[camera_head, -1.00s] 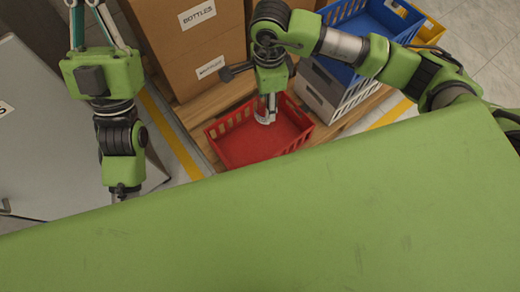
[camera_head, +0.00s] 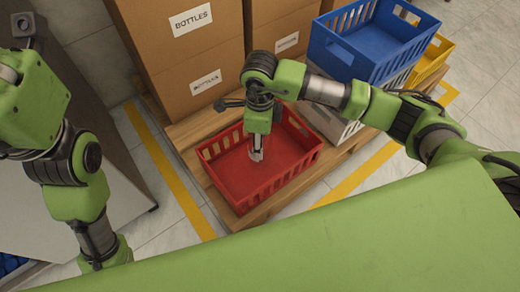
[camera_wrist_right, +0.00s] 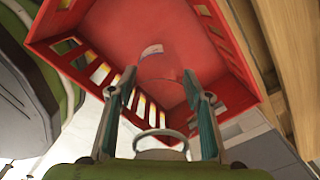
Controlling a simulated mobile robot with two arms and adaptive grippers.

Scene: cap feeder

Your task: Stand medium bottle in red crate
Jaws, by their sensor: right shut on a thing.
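The red crate (camera_head: 262,199) sits on a wooden pallet in the head view; its floor looks empty apart from what I hold. It also fills the upper wrist view (camera_wrist_right: 85,28). The bottle's lower end shows below the gripper in the head view (camera_head: 257,156). I cannot tell whether it touches the crate floor. My left gripper is out of view.
Brown cartons labelled "BOTTLES" (camera_head: 205,50) stand behind the red crate. A blue crate (camera_head: 352,50) on pale crates stands at back right, beside a yellow crate (camera_head: 432,62).

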